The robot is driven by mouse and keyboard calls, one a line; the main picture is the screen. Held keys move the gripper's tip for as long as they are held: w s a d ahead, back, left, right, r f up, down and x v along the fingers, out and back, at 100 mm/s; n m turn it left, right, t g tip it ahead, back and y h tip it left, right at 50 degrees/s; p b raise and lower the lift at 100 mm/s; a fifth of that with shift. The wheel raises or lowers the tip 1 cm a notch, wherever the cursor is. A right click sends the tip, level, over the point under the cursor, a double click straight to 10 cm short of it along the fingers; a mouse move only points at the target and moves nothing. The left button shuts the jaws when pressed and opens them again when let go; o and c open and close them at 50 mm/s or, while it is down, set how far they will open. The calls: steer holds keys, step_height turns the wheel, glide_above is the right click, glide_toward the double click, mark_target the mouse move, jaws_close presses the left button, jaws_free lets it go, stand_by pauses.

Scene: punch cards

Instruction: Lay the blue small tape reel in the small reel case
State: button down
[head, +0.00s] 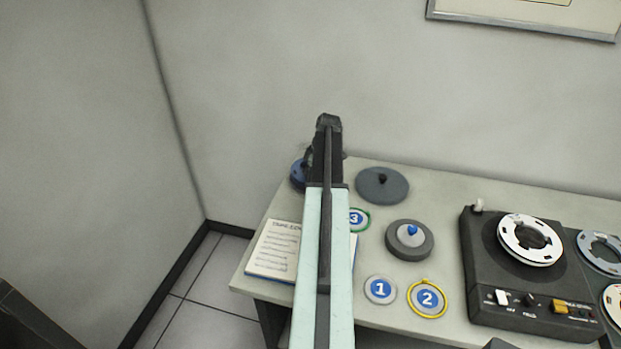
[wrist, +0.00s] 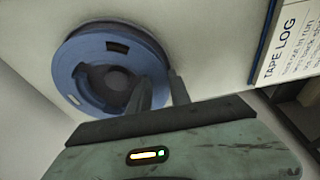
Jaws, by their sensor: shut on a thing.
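The blue small tape reel (wrist: 86,75) shows in the wrist view, a blue disc with slots and a dark centre. In the head view its blue edge (head: 297,174) shows at the table's back left, mostly hidden by my arm. My gripper (wrist: 160,90) is shut on the reel's near right rim, one finger over its face and one outside it. Whether the reel touches the table is unclear. Two round grey pieces stand to the right: a larger dark one with a black knob (head: 382,187) and a smaller one with a blue knob (head: 409,242). I cannot tell which is the small reel case.
A tape log (head: 272,250) lies at the table's left edge, also at the wrist view's upper right (wrist: 292,50). Numbered discs 1 (head: 380,290), 2 (head: 427,298) and 3 (head: 358,218) lie near the middle. A tape machine (head: 485,262) stands right. The wall is close behind.

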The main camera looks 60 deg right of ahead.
steer(key=shift+f, duration=0.15)
stand_by(0.5)
steer(key=shift+f+b, duration=0.3)
steer(key=shift+b, duration=0.15)
steer(key=shift+f+b, duration=0.7)
steer(key=c, duration=1.1)
jaws_free()
steer(key=shift+c, duration=0.3)
steer(key=c, duration=0.3)
steer(key=shift+r, duration=0.1)
